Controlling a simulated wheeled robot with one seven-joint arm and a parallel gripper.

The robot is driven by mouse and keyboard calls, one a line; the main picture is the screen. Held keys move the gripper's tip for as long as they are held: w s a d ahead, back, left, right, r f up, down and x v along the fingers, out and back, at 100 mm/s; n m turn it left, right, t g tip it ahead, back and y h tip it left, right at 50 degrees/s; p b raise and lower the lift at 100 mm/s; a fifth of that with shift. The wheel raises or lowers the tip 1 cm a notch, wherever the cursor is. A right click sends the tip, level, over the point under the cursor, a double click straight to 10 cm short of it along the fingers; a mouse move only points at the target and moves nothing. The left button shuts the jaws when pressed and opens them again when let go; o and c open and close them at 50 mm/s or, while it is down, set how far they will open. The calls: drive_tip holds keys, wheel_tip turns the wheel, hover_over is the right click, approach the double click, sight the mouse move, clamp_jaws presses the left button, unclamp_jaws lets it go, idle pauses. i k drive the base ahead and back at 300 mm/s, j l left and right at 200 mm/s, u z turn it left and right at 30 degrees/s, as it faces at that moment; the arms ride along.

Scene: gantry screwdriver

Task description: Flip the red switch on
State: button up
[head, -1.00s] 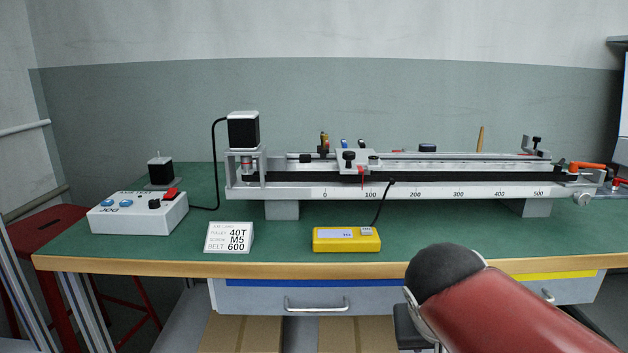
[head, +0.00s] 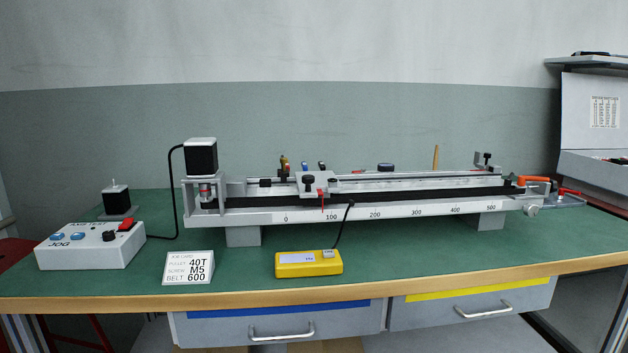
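The red switch (head: 127,224) sits on the top right of the white control box (head: 90,246) labelled JOG, at the left end of the green table. Whether the switch is on or off is too small to tell. Beside it on the box are a black knob (head: 109,236) and two blue buttons (head: 77,236). My gripper is not in the head view.
A long linear gantry (head: 400,205) with a motor (head: 201,156) stands along the table. A job card (head: 188,268) and a yellow meter (head: 309,264) lie in front of it. A black cable (head: 176,200) runs from the box to the motor. Green tabletop (head: 400,250) is free at front right.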

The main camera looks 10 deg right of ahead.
sight(127, 222)
drive_tip(key=u, duration=1.35)
